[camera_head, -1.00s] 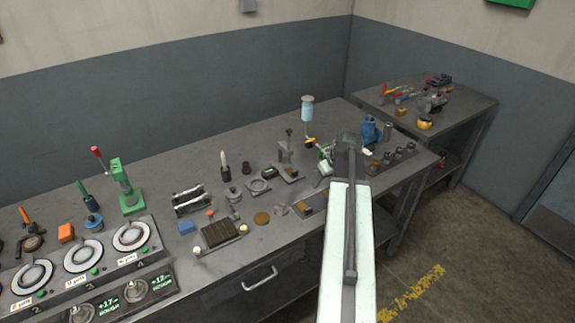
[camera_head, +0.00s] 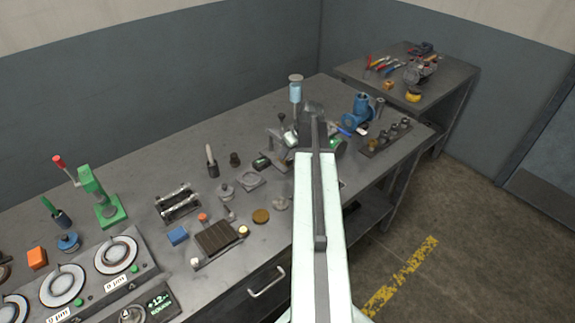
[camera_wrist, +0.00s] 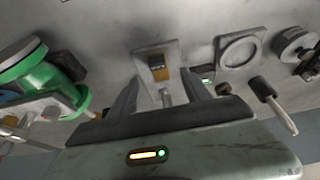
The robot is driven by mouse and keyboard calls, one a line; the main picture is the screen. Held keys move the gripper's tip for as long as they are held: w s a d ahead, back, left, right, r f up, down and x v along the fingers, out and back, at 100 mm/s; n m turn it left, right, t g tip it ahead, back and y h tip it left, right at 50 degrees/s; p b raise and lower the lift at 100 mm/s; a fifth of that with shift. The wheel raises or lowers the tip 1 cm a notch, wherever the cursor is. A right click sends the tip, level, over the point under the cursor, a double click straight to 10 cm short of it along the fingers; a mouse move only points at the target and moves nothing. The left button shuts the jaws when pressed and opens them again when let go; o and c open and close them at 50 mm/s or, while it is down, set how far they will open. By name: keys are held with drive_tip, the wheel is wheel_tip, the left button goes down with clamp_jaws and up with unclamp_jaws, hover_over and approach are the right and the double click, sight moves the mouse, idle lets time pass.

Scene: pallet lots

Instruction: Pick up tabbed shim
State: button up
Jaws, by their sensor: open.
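In the wrist view, a small brass-coloured piece (camera_wrist: 159,68) sits on a light grey plate (camera_wrist: 169,50) on the bench, with a pin-like part below it in the picture. It may be the tabbed shim, but its tab cannot be made out. My gripper (camera_wrist: 159,80) is open, one finger on each side of this piece in the picture. Nothing is held, and I cannot tell whether the fingers touch anything. In the head view, my own arm and wrist hide the fingers and this spot.
A green-and-grey device (camera_wrist: 35,75) stands close on the left in the wrist view. A ring-shaped fixture (camera_wrist: 239,51) and a dark-headed tool (camera_wrist: 270,98) are on the right. In the head view, a blue device (camera_head: 362,112) stands beyond my arm.

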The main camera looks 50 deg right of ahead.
sight(289, 160)
drive_tip(key=b+x, duration=0.5)
drive_tip(key=shift+s+f, duration=0.25)
drive_tip(key=shift+s, duration=0.15)
drive_tip(key=shift+r, duration=0.15)
clamp_jaws()
